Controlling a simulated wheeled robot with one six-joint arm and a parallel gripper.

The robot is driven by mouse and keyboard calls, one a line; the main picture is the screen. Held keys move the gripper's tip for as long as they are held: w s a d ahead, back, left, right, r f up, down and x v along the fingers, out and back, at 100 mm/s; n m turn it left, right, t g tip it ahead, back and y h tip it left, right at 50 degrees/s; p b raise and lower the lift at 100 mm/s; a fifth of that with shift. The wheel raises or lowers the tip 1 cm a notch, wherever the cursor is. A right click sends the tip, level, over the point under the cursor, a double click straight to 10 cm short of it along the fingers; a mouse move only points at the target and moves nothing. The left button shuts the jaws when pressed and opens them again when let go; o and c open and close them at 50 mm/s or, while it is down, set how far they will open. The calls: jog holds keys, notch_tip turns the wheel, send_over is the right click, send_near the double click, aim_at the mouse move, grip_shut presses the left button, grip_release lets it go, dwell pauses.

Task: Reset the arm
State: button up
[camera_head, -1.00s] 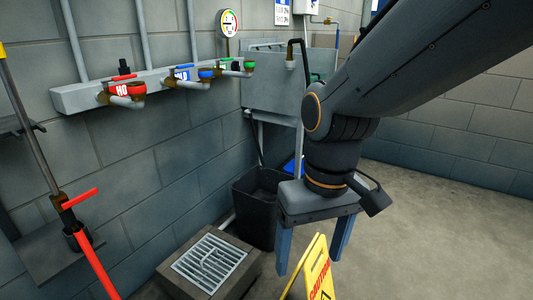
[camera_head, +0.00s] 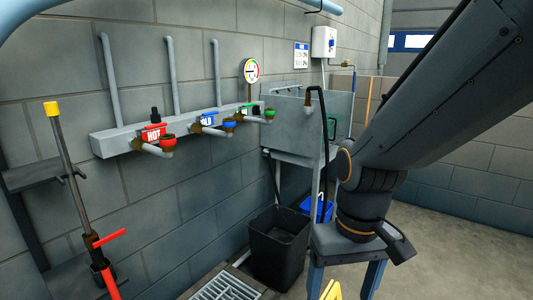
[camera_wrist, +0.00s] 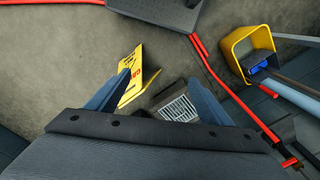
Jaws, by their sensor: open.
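My arm comes in from the upper right of the head view. My gripper (camera_head: 342,286) hangs at its end and points down, with two blue-grey fingers apart. The fingertips are cut off by the lower edge of the head view. In the wrist view the two fingers of my gripper (camera_wrist: 161,79) are spread wide, with nothing between them but the floor, a yellow caution sign (camera_wrist: 138,78) and a floor drain (camera_wrist: 178,108) below.
A black bin (camera_head: 280,248) stands by the wall under a metal sink (camera_head: 300,125). A valve manifold (camera_head: 115,145) with red, blue and green taps is on the wall. A yellow bucket (camera_wrist: 240,45) and a red hose (camera_wrist: 235,95) lie right in the wrist view. Floor at right is open.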

jog(key=d+r+m+p, duration=0.1)
jog(key=d+r+p, duration=0.4)
jog(key=p, duration=0.4)
jog(key=shift+s+d+r+m, duration=0.3)
jog(key=shift+s+d, duration=0.05)
jog(key=shift+d, duration=0.15)
jog(key=shift+c, duration=0.5)
